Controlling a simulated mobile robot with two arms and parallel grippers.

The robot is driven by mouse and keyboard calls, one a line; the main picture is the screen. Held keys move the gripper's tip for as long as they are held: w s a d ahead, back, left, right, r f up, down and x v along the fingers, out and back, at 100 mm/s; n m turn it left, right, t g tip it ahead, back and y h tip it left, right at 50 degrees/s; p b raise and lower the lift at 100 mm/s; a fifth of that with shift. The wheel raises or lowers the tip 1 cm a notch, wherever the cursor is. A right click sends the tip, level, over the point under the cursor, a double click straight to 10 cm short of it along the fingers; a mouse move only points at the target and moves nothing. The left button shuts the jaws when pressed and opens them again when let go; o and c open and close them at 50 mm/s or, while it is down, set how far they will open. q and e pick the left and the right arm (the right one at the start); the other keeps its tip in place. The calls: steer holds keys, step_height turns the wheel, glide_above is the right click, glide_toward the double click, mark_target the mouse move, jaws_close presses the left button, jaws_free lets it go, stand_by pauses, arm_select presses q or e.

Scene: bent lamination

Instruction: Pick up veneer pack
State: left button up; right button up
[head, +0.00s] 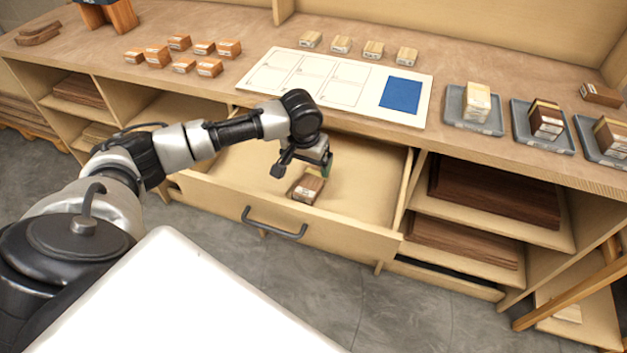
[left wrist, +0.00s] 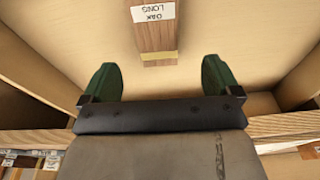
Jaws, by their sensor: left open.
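A veneer pack (head: 306,187), brown wood with a pale band and a white label, lies in the open drawer (head: 365,195). In the left wrist view the pack (left wrist: 156,38) shows a label reading "OAK LONG", upside down, and a yellowish band near its closer end. My left gripper (head: 303,170) is over the drawer, just above the pack. In the left wrist view its green fingers (left wrist: 158,78) are spread wide with nothing between them. The pack lies ahead of the fingertips, roughly centred between them. My right gripper is not in view.
The drawer walls and its front with a dark handle (head: 274,224) surround the pack. On the bench above are a white board with a blue patch (head: 401,95), several small wood blocks, and grey trays (head: 472,122) holding packs. Shelves with dark sheets (head: 495,190) are at the right.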

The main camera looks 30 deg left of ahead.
mark_target(311, 181)
arm_select(q)
step_height(311, 181, down, 2)
steer(key=shift+w, duration=0.15)
steer(key=shift+w+f, duration=0.1)
steer(key=shift+f, duration=0.2)
steer(key=f, duration=0.4)
steer(key=shift+w+d+f, duration=0.1)
steer(key=shift+w+f, duration=0.25)
steer(key=shift+f, duration=0.05)
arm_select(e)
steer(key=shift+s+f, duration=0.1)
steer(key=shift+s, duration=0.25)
arm_select(q)
steer(key=shift+c, duration=0.4)
steer(key=c, duration=1)
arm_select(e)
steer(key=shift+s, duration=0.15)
arm_select(q)
steer(key=shift+o, duration=0.2)
steer(key=shift+r, duration=0.1)
